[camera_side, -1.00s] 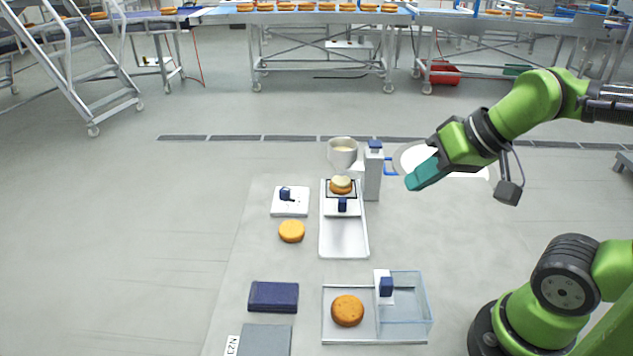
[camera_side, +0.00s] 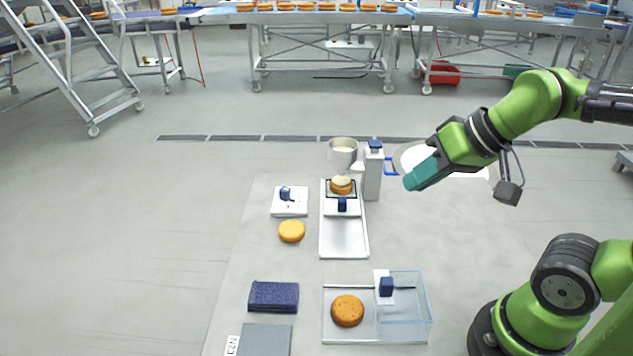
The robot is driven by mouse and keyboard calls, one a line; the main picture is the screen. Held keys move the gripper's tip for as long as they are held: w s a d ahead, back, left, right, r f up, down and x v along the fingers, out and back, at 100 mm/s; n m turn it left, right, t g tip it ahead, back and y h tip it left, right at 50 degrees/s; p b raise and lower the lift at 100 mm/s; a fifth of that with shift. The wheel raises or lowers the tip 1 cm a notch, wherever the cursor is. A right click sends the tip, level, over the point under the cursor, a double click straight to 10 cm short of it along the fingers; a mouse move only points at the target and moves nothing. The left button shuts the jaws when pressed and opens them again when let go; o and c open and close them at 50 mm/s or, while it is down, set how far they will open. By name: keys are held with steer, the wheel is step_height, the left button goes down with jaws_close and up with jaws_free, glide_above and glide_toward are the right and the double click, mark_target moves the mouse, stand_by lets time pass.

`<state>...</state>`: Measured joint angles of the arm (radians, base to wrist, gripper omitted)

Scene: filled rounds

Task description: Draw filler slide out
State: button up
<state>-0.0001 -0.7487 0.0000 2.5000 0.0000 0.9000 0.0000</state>
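The filler (camera_side: 373,172) is a grey upright post with a dark blue cap and a cream pot (camera_side: 343,152) beside it. In front of it a white slide (camera_side: 342,208) with a dark blue knob sits in a long pale tray (camera_side: 344,240). A round topped with cream (camera_side: 341,184) is at the slide's far end, by the filler. My gripper (camera_side: 422,173), with teal fingers, hangs to the right of the filler, apart from it and from the slide. Its fingertips are too small to tell open from shut.
A clear-walled box (camera_side: 405,311) with a blue knob stands at the front, beside a plain round (camera_side: 347,310). Another round (camera_side: 291,231), a white plate with a blue knob (camera_side: 290,201) and a dark blue block (camera_side: 273,296) lie left. The tray's near half is empty.

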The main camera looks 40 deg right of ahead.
steer(key=shift+o, duration=1.3)
steer(key=shift+w+f+g, duration=0.1)
steer(key=shift+f+g, duration=0.2)
steer(key=shift+f, duration=0.15)
steer(key=o, duration=0.4)
steer(key=w+d+g, duration=0.1)
steer(key=w, duration=0.2)
steer(key=w+d+f+m+g, duration=0.1)
steer(key=w, duration=0.3)
steer(key=w+d+f+g, duration=0.1)
steer(key=w, duration=0.3)
steer(key=shift+m+h, duration=0.3)
steer(key=shift+o, duration=0.2)
steer(key=m+g+h, duration=0.1)
steer(key=m+g, duration=0.2)
steer(key=g, duration=0.1)
glide_above(343, 199)
steer(key=shift+f, duration=1.55)
step_height(343, 199, down, 16)
steer(key=shift+a+f, duration=0.1)
steer(key=shift+f, duration=0.15)
steer(key=shift+c, duration=0.5)
jaws_close()
